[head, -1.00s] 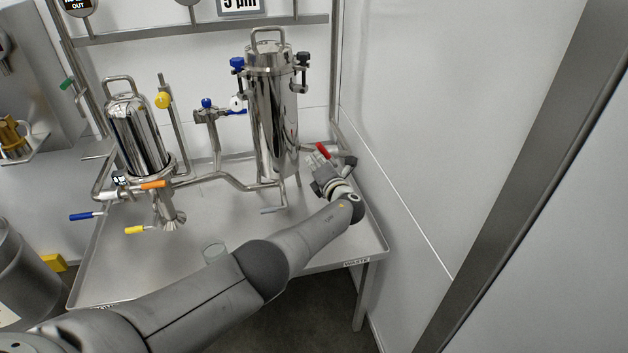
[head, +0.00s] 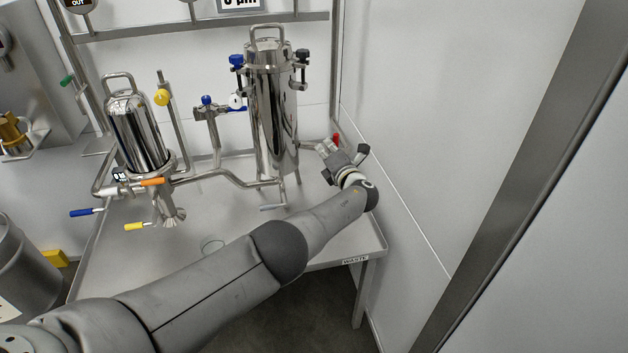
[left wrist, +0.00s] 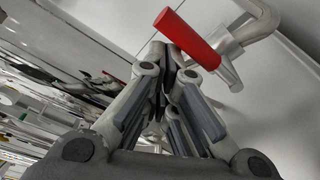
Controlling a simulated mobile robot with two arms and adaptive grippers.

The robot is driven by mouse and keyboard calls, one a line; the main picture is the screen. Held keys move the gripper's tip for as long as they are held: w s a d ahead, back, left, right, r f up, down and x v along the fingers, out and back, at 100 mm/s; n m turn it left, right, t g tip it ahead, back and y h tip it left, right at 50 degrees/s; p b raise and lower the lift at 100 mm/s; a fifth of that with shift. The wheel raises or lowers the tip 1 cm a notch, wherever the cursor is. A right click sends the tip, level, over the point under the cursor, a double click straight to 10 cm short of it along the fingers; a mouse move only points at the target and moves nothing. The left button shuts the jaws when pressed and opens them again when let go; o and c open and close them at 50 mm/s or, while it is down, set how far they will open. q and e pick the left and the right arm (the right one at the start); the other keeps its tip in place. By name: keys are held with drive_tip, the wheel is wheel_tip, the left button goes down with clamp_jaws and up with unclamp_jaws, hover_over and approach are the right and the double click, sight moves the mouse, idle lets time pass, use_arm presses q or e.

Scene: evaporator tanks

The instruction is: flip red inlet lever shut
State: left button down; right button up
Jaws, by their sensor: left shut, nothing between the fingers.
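The red inlet lever (head: 336,139) shows as a small red tip behind my left gripper, on the pipe right of the tall steel housing (head: 274,115). In the left wrist view the red lever (left wrist: 187,37) lies slantwise just beyond the fingertips, with its metal stem running to the pipe fitting at upper right. My left gripper (head: 323,147) is shut with nothing held; its closed fingertips (left wrist: 168,58) are close beside the red handle. I cannot tell if they touch it. Part of the lever and its valve is hidden in the head view. My right gripper is not in view.
A shorter steel housing (head: 138,132) stands on the left, with orange (head: 152,182), blue (head: 80,213) and yellow (head: 133,227) handles. A white wall (head: 420,140) rises close to the right of my left gripper.

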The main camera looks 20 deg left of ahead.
use_arm(q)
drive_tip(key=shift+w+d+r, duration=0.1)
drive_tip(key=shift+d+r, duration=0.05)
drive_tip(key=shift+d, duration=0.05)
idle(0.3)
drive_tip(key=f+v, duration=0.1)
drive_tip(key=v, duration=1)
drive_tip(key=shift+s+d+r, duration=0.15)
drive_tip(key=shift+s+r, duration=0.2)
drive_tip(key=shift+s, duration=0.1)
idle(0.4)
